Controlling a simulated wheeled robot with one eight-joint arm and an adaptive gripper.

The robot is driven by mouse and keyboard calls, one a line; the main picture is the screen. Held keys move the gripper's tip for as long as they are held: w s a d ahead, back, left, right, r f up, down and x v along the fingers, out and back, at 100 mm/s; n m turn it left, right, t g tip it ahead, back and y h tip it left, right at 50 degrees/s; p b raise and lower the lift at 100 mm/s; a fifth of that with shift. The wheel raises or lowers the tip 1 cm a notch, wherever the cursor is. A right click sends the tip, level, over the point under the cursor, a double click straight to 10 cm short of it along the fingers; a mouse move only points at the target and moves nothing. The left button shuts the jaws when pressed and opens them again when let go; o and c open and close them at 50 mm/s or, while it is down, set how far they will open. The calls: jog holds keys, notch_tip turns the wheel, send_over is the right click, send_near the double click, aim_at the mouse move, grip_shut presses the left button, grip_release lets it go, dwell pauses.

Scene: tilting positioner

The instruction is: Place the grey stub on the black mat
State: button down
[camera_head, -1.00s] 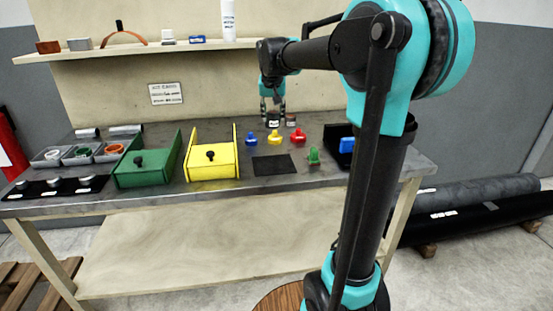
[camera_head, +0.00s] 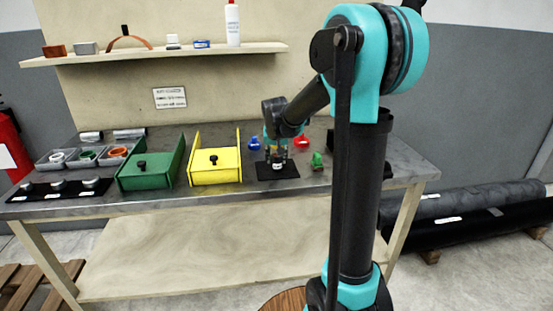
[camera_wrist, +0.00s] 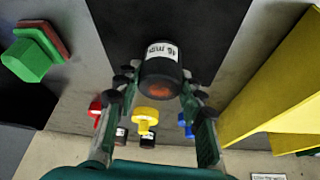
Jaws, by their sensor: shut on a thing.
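The grey stub (camera_wrist: 161,75) is a short dark cylinder with a white printed label and a brownish end face. My gripper (camera_wrist: 158,88) is shut on it, with one finger on each side in the wrist view. In the head view my gripper (camera_head: 276,164) points down over the black mat (camera_head: 292,172), towards the front of the table. The mat also shows behind the stub in the wrist view (camera_wrist: 195,25). The stub is small and partly hidden by the fingers in the head view. I cannot tell whether it touches the mat.
A yellow box (camera_head: 216,177) stands left of the mat, with a green box (camera_head: 140,178) beyond it. A green knobbed piece (camera_head: 317,160) is close on the right. Blue (camera_head: 254,144), red (camera_head: 301,141) and yellow (camera_wrist: 145,118) pieces and dark stubs (camera_wrist: 147,139) stand behind.

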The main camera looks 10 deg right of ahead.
jog(key=shift+f, duration=0.25)
jog(key=c, duration=1)
grip_release()
jog(key=shift+o, duration=0.2)
jog(key=shift+r, duration=0.1)
jog(key=d+v, duration=0.1)
jog(key=v, duration=1.1)
jog(key=s+d+f+n, duration=0.1)
jog(key=s+d+f, duration=0.1)
jog(key=s+f, duration=0.8)
jog(key=s+d+f+n+y, duration=0.1)
jog(key=s+d+f, duration=0.1)
jog(key=s+f, duration=0.9)
jog(key=s, duration=0.5)
jog(key=shift+s+f+g, duration=0.2)
jog(key=shift+s+g, duration=0.05)
jog(key=shift+g, duration=0.05)
jog(key=shift+d, duration=0.1)
